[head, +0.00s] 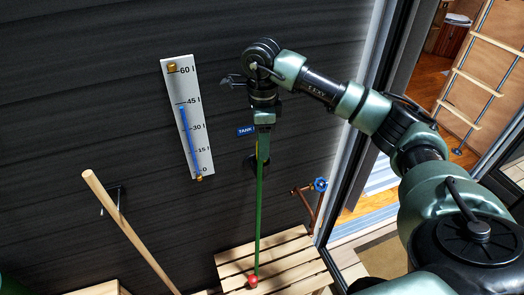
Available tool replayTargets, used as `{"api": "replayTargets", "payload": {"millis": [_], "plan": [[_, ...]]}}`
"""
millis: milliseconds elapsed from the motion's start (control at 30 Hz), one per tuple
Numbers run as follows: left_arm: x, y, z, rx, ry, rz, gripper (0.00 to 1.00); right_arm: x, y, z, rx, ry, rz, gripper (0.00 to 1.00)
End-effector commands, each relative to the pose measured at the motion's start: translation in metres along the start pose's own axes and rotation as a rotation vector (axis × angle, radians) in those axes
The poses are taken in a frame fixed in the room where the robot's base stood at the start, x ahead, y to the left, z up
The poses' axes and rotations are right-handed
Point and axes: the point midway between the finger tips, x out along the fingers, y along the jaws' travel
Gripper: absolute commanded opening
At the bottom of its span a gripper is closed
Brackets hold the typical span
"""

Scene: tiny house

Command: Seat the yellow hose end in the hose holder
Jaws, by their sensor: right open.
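My right gripper (264,124) reaches in from the right and points down in front of the dark wall, beside the blue tank label. It is open. A long green hose (260,215) hangs nearly straight down below it. A small bit of yellow (258,150), likely the yellow hose end, shows at the hose's top, just below the gripper. A black fitting (249,162) on the wall behind it may be the hose holder; hose and gripper partly cover it. I cannot tell whether the yellow end sits in it. My left gripper is not in view.
A white level gauge (188,120) hangs on the wall at left. A wooden pole (130,230) leans at lower left. A red ball (253,281) is at the hose's foot, over a slatted wooden platform (290,262). A blue-handled tap (320,184) and glass door stand right.

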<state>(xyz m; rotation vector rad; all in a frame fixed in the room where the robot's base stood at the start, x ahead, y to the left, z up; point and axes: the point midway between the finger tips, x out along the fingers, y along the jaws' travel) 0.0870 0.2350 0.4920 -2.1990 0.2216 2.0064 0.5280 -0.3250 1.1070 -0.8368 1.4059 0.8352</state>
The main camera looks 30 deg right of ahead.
Motion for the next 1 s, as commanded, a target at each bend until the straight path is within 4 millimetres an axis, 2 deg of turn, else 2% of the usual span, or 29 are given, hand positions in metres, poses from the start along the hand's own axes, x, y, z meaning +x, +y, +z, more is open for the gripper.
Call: {"api": "replayTargets", "payload": {"millis": [33,167,400,600,1000], "plan": [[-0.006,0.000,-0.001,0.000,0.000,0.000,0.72,0.005,0.001,0.000,0.000,0.001,0.004,0.54],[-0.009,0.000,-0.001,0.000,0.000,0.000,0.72,0.017,0.001,0.000,0.000,0.000,0.001,0.54],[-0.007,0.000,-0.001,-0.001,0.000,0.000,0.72,0.019,0.000,0.000,0.000,-0.001,0.000,0.54],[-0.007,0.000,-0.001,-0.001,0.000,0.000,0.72,0.019,0.000,0.000,0.000,-0.002,0.000,0.00],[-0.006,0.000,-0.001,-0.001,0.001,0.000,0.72,0.015,0.000,0.001,0.000,-0.003,-0.002,0.00]]}}
